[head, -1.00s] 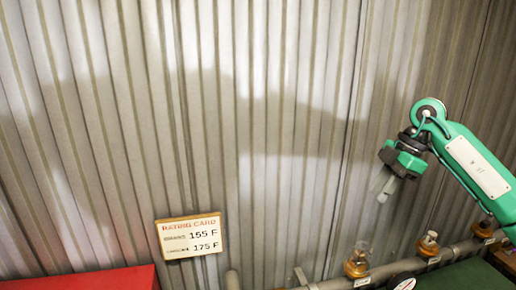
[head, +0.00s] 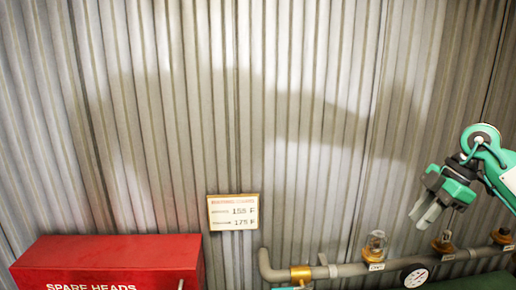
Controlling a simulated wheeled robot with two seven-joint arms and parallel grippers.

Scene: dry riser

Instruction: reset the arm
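My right arm comes in from the right edge. My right gripper (head: 426,217) hangs in front of the corrugated wall, above the pipe, with its grey fingers pointing down and left. The two fingers look close together, but I cannot tell whether they are open or shut. Nothing shows held between them. My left gripper is not in view.
A red box (head: 105,252) marked "SPARE HEADS" stands at lower left. A rating card (head: 233,212) hangs on the corrugated wall (head: 300,100). Along the bottom right runs a grey pipe (head: 345,270) with brass-based sprinkler heads (head: 376,246) and a round gauge (head: 414,276).

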